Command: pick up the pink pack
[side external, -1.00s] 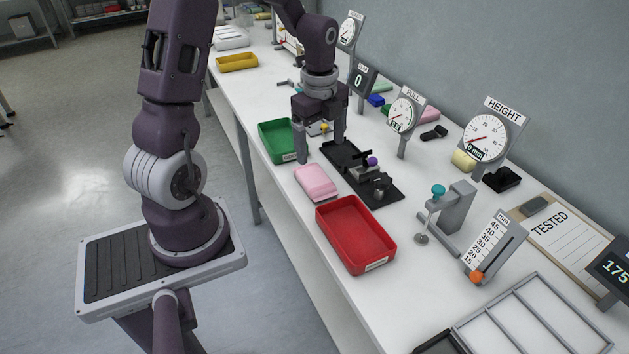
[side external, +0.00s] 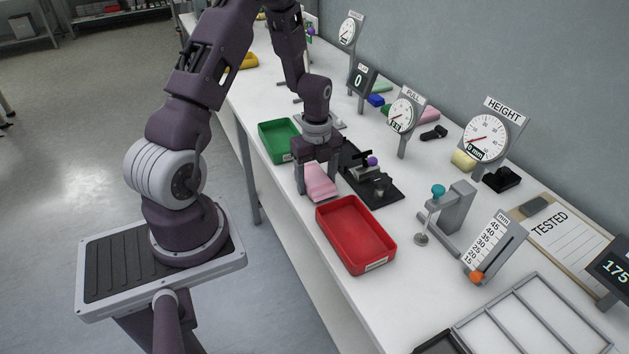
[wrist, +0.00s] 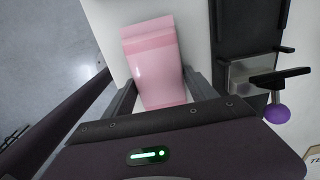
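The pink pack (side external: 319,184) lies on the white table, between the green tray and the red tray. It also shows in the wrist view (wrist: 155,68), lying flat between the two fingers. My gripper (side external: 318,187) is low over the pack, with one finger on each side of it. In the wrist view the fingers of my gripper (wrist: 157,90) stand apart, with a gap visible at the left finger and the right finger close to the pack's edge. The pack's far part is partly hidden behind my gripper in the side view.
The red tray (side external: 324,226) stands just in front of the pack and the green tray (side external: 266,142) behind it. A black fixture (side external: 390,196) with a purple knob (side external: 372,161) lies close on the right. A grey stand (side external: 457,213) with a teal knob is farther right.

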